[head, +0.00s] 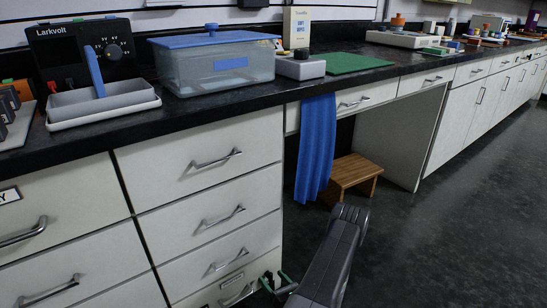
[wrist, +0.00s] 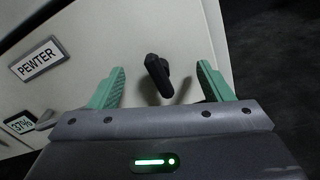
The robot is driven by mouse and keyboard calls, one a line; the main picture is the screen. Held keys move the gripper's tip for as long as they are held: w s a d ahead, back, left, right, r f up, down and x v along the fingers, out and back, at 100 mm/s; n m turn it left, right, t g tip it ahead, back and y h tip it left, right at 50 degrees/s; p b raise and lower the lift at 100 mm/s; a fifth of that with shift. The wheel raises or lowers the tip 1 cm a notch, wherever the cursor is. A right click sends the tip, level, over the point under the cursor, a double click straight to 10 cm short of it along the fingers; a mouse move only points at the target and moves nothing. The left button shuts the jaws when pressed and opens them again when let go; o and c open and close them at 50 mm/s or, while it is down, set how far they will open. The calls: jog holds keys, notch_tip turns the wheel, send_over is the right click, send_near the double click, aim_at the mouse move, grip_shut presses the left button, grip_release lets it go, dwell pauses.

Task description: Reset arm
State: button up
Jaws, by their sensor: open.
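My gripper (head: 277,284) is low at the bottom of the head view, beside the right edge of the drawer stack. Its green fingers (wrist: 161,85) are spread apart in the wrist view, with nothing held. A dark handle or knob (wrist: 158,75) shows between and beyond the fingers, on a pale cabinet front (wrist: 120,45). I cannot tell how far the handle is from the fingertips. My arm comes up from the bottom middle of the head view, in front of the dark floor.
White drawers (head: 200,165) with metal handles stand left of my gripper. A label reading PEWTER (wrist: 40,56) is on the cabinet front. A blue towel (head: 316,150) hangs from the counter, near a wooden step stool (head: 356,172). The floor (head: 450,220) at right is clear.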

jog(key=shift+n, duration=1.9)
